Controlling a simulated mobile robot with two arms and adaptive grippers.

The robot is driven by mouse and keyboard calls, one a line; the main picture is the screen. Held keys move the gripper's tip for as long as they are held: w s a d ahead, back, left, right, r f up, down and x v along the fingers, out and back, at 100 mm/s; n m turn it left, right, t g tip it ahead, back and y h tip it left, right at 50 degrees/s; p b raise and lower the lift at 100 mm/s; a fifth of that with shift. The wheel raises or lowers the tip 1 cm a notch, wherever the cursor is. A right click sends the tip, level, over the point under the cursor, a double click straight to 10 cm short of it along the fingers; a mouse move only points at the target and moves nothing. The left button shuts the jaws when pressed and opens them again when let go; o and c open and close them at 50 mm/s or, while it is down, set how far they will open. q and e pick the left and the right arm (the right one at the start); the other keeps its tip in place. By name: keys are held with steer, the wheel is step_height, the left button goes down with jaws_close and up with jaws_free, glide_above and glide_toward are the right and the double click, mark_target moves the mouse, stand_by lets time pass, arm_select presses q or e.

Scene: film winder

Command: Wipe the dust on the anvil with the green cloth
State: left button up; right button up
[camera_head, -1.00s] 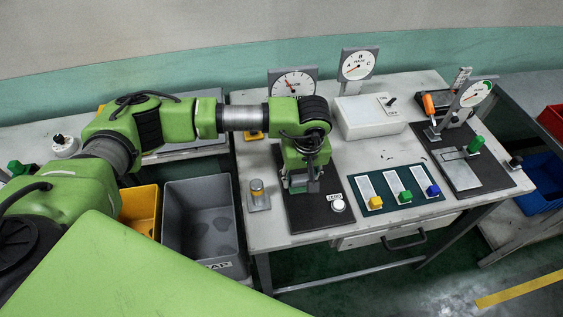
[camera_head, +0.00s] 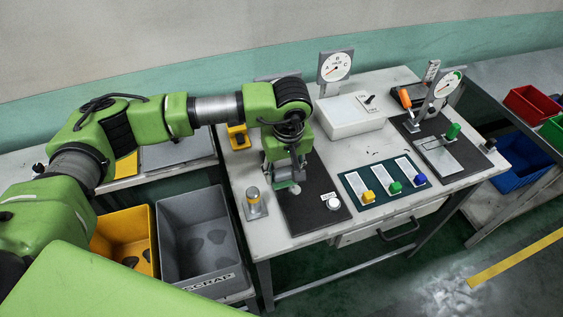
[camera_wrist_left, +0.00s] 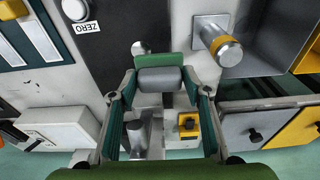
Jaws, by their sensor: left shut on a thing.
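My left gripper (camera_head: 289,179) hangs low over the dark mat of the left gauge station, left of the ZERO button. In the left wrist view, a grey roller-like piece with a green strip, which looks like the green cloth (camera_wrist_left: 162,60), sits between the fingers of my left gripper (camera_wrist_left: 161,74). The gripper is shut on it. A small pale round piece, probably the anvil (camera_head: 295,189), shows just under the fingertips; in the wrist view it is partly covered by the green strip. I cannot tell whether cloth and anvil touch, and no dust is discernible. My right gripper is not in view.
A metal post with a yellow band (camera_head: 255,204) stands close left of the gripper. The white ZERO button (camera_head: 333,203) is to its right. A panel with three coloured sliders (camera_head: 383,187) lies further right. A grey scrap bin (camera_head: 197,238) stands beyond the table's left edge.

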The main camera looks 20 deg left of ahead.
arm_select(q)
steer(key=shift+r+p, duration=0.3)
steer(key=shift+r, duration=0.95)
